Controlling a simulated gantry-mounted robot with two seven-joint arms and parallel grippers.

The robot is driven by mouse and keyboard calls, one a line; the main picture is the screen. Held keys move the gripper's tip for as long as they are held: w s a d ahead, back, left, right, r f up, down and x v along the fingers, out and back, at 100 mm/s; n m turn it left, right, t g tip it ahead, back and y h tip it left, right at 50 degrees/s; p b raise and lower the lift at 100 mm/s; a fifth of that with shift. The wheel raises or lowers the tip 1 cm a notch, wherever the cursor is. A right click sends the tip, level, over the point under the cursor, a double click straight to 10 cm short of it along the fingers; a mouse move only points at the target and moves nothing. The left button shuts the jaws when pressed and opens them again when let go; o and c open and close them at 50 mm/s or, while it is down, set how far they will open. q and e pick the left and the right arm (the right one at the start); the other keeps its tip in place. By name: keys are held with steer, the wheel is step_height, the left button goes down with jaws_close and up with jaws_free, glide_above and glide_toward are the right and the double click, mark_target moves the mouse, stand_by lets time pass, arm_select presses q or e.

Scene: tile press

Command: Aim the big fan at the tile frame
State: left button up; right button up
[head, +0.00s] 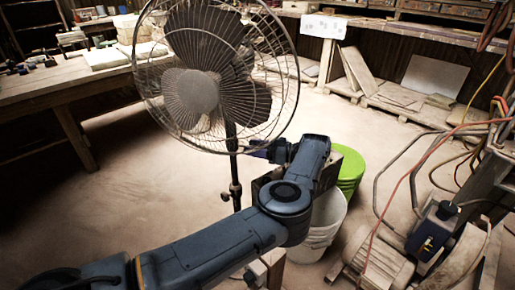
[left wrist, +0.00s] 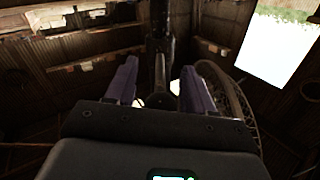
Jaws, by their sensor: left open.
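The big fan (head: 198,91) stands left of centre in the head view, its wire cage facing my camera, on a dark upright pole (head: 232,170). My left arm reaches in from below, and my left gripper (head: 262,152) is beside the pole, just under the cage's lower right edge. In the left wrist view its two purple fingers (left wrist: 159,82) are apart, with the dark pole (left wrist: 158,45) showing between and beyond them. Contact with the pole cannot be told. The fan's cage (left wrist: 238,100) shows at the right there. I cannot pick out the tile frame with certainty. My right gripper is not seen.
A green bucket (head: 350,168) and a white bucket (head: 322,222) stand right of my arm. A machine with hoses (head: 430,235) stands at the far right. A wooden workbench (head: 60,84) is at the left. The floor (head: 140,200) left of the pole is clear.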

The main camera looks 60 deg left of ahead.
arm_select(q)
steer(key=shift+w+d, duration=0.3)
steer(key=v, duration=0.9)
steer(key=shift+w+d, duration=0.25)
steer(key=shift+d, duration=0.05)
steer(key=shift+r, duration=0.1)
